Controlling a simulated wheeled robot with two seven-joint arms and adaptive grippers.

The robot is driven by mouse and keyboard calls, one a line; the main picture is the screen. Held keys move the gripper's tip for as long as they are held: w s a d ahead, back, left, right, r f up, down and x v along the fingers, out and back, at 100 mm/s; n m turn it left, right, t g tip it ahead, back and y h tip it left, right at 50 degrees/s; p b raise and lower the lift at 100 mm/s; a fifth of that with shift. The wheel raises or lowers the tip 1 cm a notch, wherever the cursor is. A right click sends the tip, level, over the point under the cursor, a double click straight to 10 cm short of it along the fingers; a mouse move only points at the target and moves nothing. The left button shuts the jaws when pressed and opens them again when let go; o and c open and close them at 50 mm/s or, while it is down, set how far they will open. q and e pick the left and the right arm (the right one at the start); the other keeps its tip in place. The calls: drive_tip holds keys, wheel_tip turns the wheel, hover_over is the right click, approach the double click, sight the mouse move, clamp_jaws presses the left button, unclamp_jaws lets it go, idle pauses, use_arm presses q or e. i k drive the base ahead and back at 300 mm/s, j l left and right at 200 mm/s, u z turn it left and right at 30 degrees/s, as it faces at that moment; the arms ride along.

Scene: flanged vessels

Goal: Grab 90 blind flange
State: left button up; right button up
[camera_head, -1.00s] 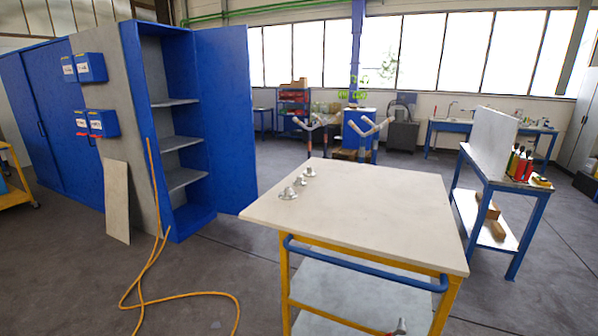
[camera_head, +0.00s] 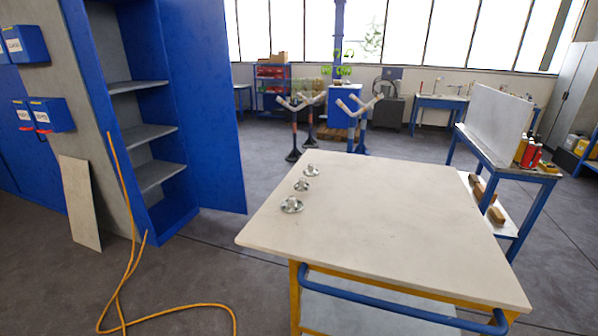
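Three small metal flanges stand in a row along the left part of the white-topped table. The nearest flange (camera_head: 291,205) looks the largest, the middle flange (camera_head: 302,185) sits behind it, and the far flange (camera_head: 311,170) is near the back left corner. Each has a round base with a raised part on top. I cannot tell from this distance which one is the 90 blind flange. The table (camera_head: 390,225) has a yellow frame and a blue handle bar at the front. Neither of my grippers is in view.
An open blue cabinet (camera_head: 215,120) stands on the left with empty grey shelves. An orange hose (camera_head: 130,265) lies on the floor before it. A blue workbench (camera_head: 505,165) stands right of the table. Most of the tabletop is clear.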

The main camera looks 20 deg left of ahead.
sight(311, 171)
drive_tip(key=i+j, duration=0.15)
drive_tip(key=j, duration=0.2)
drive_tip(key=i+j+z, duration=0.1)
drive_tip(key=j, duration=0.2)
drive_tip(key=i+j, duration=0.2)
drive_tip(key=j, duration=0.15)
drive_tip(key=i+j, duration=0.15)
drive_tip(key=j, duration=0.2)
drive_tip(key=i+j+z, duration=0.1)
drive_tip(key=j, duration=0.25)
drive_tip(key=i+j, duration=0.2)
drive_tip(key=j, duration=0.15)
drive_tip(key=i+j, duration=0.15)
drive_tip(key=j, duration=0.25)
drive_tip(key=i+j+z, duration=0.1)
drive_tip(key=j, duration=0.25)
